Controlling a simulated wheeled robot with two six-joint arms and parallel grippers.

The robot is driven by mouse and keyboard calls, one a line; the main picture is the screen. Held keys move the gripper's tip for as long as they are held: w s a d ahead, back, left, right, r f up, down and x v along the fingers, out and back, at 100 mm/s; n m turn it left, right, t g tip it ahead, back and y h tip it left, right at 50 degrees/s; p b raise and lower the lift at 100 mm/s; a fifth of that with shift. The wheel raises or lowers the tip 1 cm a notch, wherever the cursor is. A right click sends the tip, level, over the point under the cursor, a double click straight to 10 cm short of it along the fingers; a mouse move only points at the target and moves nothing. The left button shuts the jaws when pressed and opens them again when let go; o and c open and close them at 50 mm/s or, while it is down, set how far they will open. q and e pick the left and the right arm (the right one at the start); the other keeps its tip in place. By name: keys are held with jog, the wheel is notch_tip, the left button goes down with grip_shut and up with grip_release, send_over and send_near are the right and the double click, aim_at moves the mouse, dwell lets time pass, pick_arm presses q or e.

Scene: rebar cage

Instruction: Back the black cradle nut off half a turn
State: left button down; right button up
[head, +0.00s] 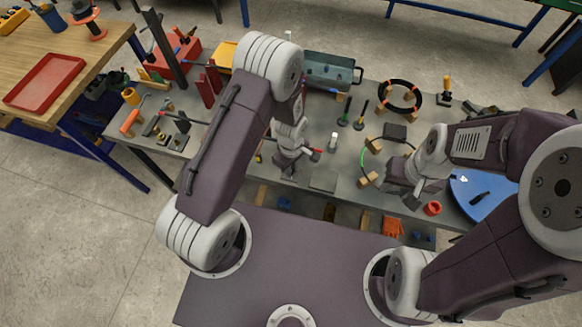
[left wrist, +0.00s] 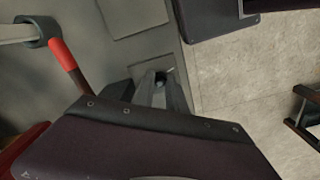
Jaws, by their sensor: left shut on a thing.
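My left gripper (head: 288,172) is low over the front middle of the grey workbench. In the left wrist view its fingers (left wrist: 160,92) are closed around a small dark round piece, the black cradle nut (left wrist: 161,78). The nut is hidden behind the gripper in the head view.
A grey plate (head: 323,180) lies right of my left gripper. A black coil (head: 400,84), a teal toolbox (head: 330,71) and red clamps (head: 205,92) stand farther back. A blue round mat (head: 484,207) and an orange-red ring (head: 432,208) are at right.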

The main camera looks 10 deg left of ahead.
pick_arm(q)
jog(key=c, duration=1.4)
grip_release()
jog(key=shift+w+r, duration=0.1)
jog(key=shift+w, duration=0.05)
jog(key=shift+o, duration=0.2)
notch_tip(320, 180, up, 9)
